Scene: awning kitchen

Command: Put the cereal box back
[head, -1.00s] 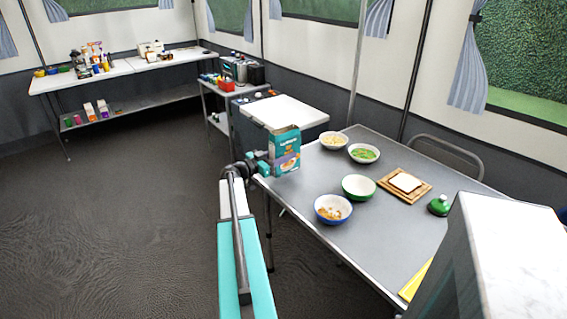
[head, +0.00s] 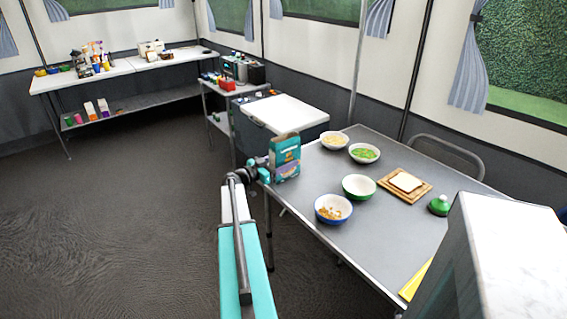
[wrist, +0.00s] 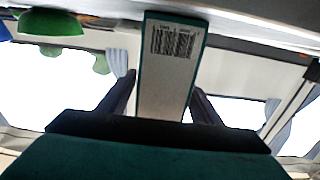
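In the wrist view the box's narrow side with a barcode (wrist: 172,65) stands between my two dark fingers (wrist: 163,98), which press close on both sides. The box looks slightly tilted. I cannot tell whether its bottom touches the table.
Several bowls stand on the table, including a blue one (head: 333,208) near the box. Behind is a white-topped unit (head: 285,112). A long counter (head: 130,68) is at the back left. Open floor (head: 120,210) lies left.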

